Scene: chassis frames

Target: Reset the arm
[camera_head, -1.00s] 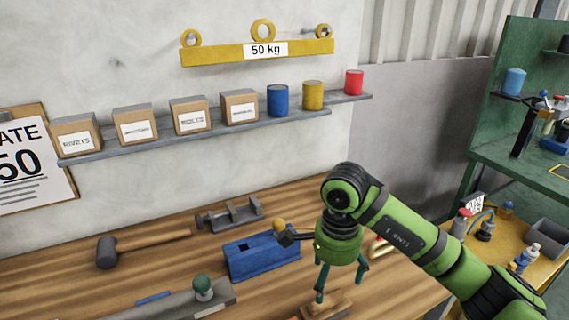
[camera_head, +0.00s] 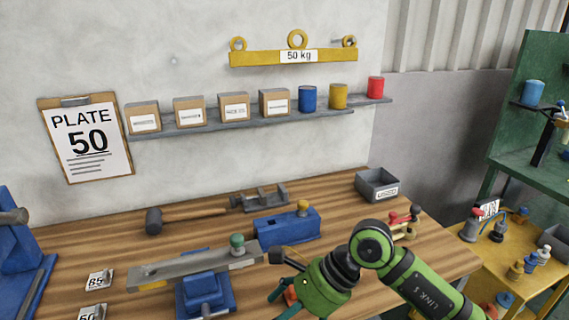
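My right arm (camera_head: 425,285), green and black, comes in from the lower right over the wooden workbench. Its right gripper (camera_head: 282,302) has teal fingers that point down and left, spread apart. I see nothing held between them. A small orange-red thing (camera_head: 291,295) shows just beside the fingers, mostly hidden by the gripper. My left arm and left gripper are not in view.
The workbench (camera_head: 90,245) holds a mallet (camera_head: 154,221), a blue block with a yellow knob (camera_head: 285,226), a grey bar on a blue stand (camera_head: 195,268), a grey bin (camera_head: 377,185) and number cards (camera_head: 99,280). A shelf (camera_head: 240,122) with boxes and cans hangs behind.

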